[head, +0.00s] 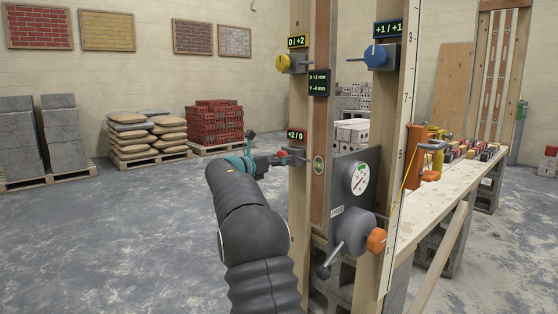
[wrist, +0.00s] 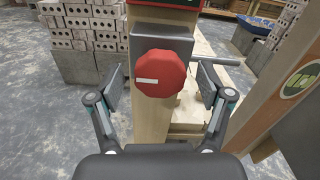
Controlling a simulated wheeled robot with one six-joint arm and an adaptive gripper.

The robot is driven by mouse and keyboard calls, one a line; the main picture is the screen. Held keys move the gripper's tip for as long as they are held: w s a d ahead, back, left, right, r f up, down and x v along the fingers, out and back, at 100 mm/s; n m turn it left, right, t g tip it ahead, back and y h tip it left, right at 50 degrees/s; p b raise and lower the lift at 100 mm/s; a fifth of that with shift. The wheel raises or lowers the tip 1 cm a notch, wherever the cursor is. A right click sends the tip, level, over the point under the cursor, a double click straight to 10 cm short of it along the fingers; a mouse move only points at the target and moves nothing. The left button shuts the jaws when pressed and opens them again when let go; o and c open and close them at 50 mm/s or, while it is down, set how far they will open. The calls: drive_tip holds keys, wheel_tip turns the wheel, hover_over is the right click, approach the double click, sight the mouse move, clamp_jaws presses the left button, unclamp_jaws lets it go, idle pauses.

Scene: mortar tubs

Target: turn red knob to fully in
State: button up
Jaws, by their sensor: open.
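The red knob (wrist: 161,74) is lobed, with a white mark pointing left, and sits on a grey block on a wooden post. In the head view the red knob (head: 282,154) is small and partly hidden by my gripper (head: 268,159). A label above it there reads "+2 / 0" (head: 296,135). In the wrist view my gripper (wrist: 160,98) is open, with one finger on each side of the knob. Gaps show between both fingers and the knob, and nothing is held.
A yellow knob (head: 283,63) and a blue knob (head: 375,55) sit higher on the posts. A workbench (head: 440,187) runs behind.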

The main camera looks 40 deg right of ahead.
drive_tip(key=c, duration=1.2)
drive_tip(key=m+b, duration=0.7)
drive_tip(key=m, duration=1)
drive_tip(key=shift+f, duration=0.1)
drive_tip(key=shift+b, duration=0.35)
